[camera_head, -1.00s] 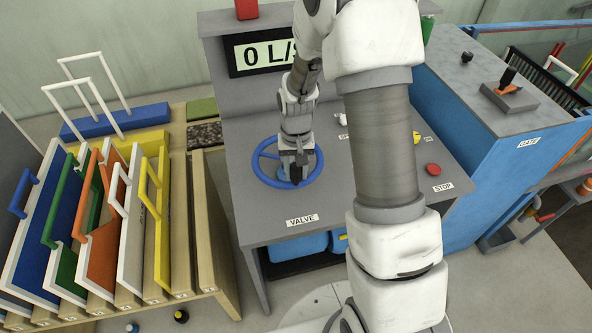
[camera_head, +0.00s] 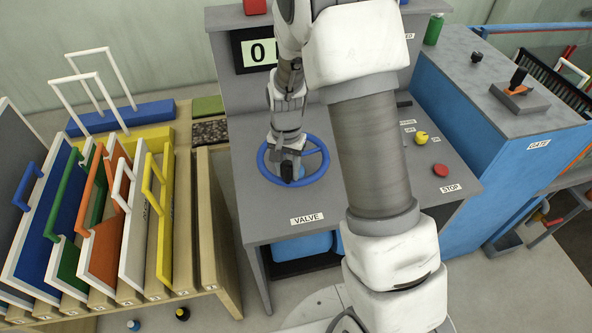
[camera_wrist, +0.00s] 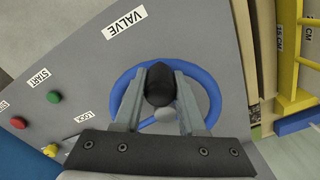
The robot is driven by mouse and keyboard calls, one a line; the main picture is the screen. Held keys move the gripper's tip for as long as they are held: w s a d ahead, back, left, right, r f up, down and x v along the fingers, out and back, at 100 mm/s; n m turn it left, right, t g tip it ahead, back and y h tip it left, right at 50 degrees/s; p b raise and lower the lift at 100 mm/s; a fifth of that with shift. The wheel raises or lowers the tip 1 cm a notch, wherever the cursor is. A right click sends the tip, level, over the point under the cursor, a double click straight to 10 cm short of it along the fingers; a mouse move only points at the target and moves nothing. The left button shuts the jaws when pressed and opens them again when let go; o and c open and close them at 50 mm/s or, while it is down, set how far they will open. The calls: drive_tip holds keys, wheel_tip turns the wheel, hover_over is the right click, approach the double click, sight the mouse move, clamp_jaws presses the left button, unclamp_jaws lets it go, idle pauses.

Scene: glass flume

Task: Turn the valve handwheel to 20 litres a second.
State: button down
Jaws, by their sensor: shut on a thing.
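The blue valve handwheel (camera_head: 325,160) lies on the grey console top behind the VALVE label (camera_head: 307,219). Its rim also shows in the wrist view (camera_wrist: 120,92). My gripper (camera_head: 289,172) points down at the wheel's front part. In the wrist view my gripper (camera_wrist: 160,100) is shut on the wheel's black knob (camera_wrist: 160,82), which sits between the two fingers. The display (camera_head: 256,53) on the console's back panel shows a 0; my arm hides the rest of it.
A red STOP button (camera_head: 440,170) and a yellow knob (camera_head: 421,138) sit on the console's right. The blue gate cabinet (camera_head: 490,190) stands beyond. A rack of coloured framed panels (camera_head: 110,235) stands at the left. My arm covers part of the console.

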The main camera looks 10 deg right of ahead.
sight(262, 164)
drive_tip(key=a+m, duration=0.1)
drive_tip(key=w+a+m, duration=0.1)
drive_tip(key=m, duration=0.1)
drive_tip(key=shift+w+a, duration=0.15)
drive_tip(key=m, duration=0.1)
drive_tip(key=w+a+m, duration=0.1)
drive_tip(key=shift+w+a+r+m, duration=0.1)
drive_tip(key=shift+w+a+m, duration=0.15)
drive_tip(key=shift+a+m, duration=0.05)
drive_tip(key=w+m, duration=0.1)
drive_tip(key=a+m, duration=0.1)
drive_tip(key=shift+w+a+m+p, duration=0.1)
drive_tip(key=shift+w+m+p, duration=0.2)
drive_tip(key=shift+w+p, duration=0.1)
drive_tip(key=shift+w+a+m, duration=0.25)
drive_tip(key=shift+w+m, duration=0.45)
drive_tip(key=shift+m, duration=0.3)
drive_tip(key=shift+w+a, duration=0.15)
drive_tip(key=shift+w, duration=0.5)
drive_tip(key=c, duration=0.5)
unclamp_jaws()
